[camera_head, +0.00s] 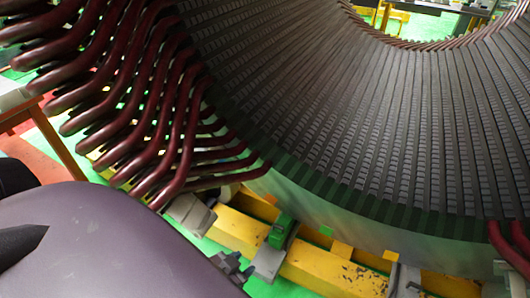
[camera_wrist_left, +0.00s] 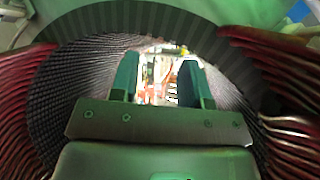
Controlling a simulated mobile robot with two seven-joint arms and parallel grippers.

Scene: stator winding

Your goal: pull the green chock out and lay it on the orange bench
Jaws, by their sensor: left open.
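The green chock (camera_head: 281,230) sits on a grey bracket (camera_head: 268,260) on the yellow beam, under the lower edge of the stator. A dark jagged part (camera_head: 232,268), which looks like my left gripper, shows just left of the bracket, mostly hidden. In the left wrist view my left gripper (camera_wrist_left: 157,75) has its two teal fingers wide apart with nothing between them, facing the stator's bore. The chock cannot be made out there. An orange bench edge (camera_head: 22,112) and leg (camera_head: 58,142) show at the far left; its top is mostly out of view. My right gripper is not in view.
The big stator (camera_head: 350,110) fills the upper right. Dark red winding bars (camera_head: 125,90) jut out at upper left, above the beam. The yellow beam (camera_head: 325,272) carries more grey blocks (camera_head: 190,213). A large purple-grey rounded surface covers the lower left.

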